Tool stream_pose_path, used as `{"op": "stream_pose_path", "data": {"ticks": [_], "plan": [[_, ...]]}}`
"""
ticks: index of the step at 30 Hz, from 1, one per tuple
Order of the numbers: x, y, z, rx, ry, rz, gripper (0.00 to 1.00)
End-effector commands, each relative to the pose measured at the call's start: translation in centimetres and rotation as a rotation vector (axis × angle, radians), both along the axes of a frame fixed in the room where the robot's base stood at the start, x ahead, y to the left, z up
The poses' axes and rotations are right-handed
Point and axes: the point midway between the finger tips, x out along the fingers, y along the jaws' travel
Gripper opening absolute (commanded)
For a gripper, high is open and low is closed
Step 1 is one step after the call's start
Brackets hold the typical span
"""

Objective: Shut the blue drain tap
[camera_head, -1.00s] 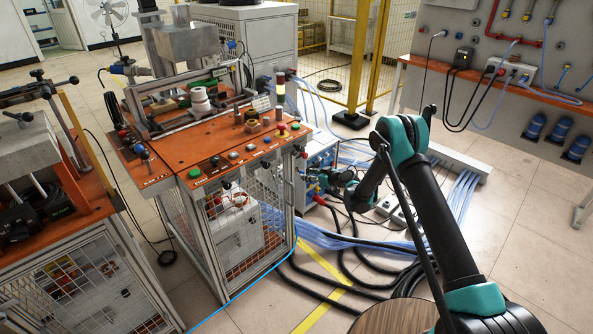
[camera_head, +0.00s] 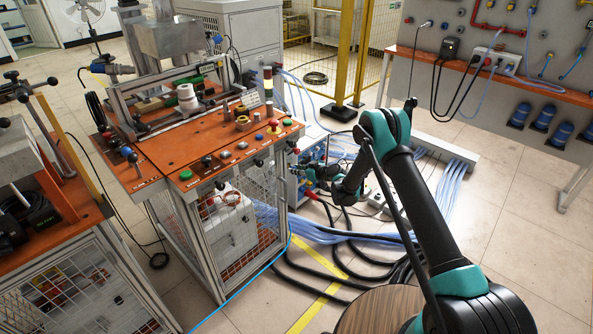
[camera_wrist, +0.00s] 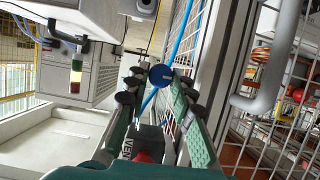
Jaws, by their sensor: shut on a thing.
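The blue drain tap (camera_wrist: 160,75) shows in the wrist view as a small round blue knob with a pale mark on its face. It sits between the fingertips of my gripper (camera_wrist: 159,87), with the dark pads close on both sides. My gripper is shut on it. In the head view my gripper (camera_head: 306,172) is low beside the right side of the orange-topped heater bench (camera_head: 160,155). The tap itself cannot be made out there.
A mesh panel (camera_wrist: 265,130) and grey bent handle (camera_wrist: 270,88) lie right of my gripper in the wrist view. Black hoses (camera_head: 330,265) and blue hoses (camera_head: 325,236) cover the floor below my arm. A wall bench (camera_head: 560,90) stands at right.

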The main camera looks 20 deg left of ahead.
Motion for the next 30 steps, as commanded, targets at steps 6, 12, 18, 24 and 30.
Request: {"op": "stream_pose_path", "data": {"ticks": [6, 12, 18, 24, 30], "plan": [[-0.01, -0.01, -0.01, 0.004, 0.009, 0.0, 0.0], [0.1, -0.06, -0.01, 0.028, 0.07, 0.0, 0.0], [0.26, -0.18, -0.07, 0.082, 0.197, -0.001, 0.0], [0.35, -0.2, -0.1, 0.142, 0.342, 0.0, 0.0], [0.46, -0.29, -0.19, 0.193, 0.469, 0.0, 0.0]]}}
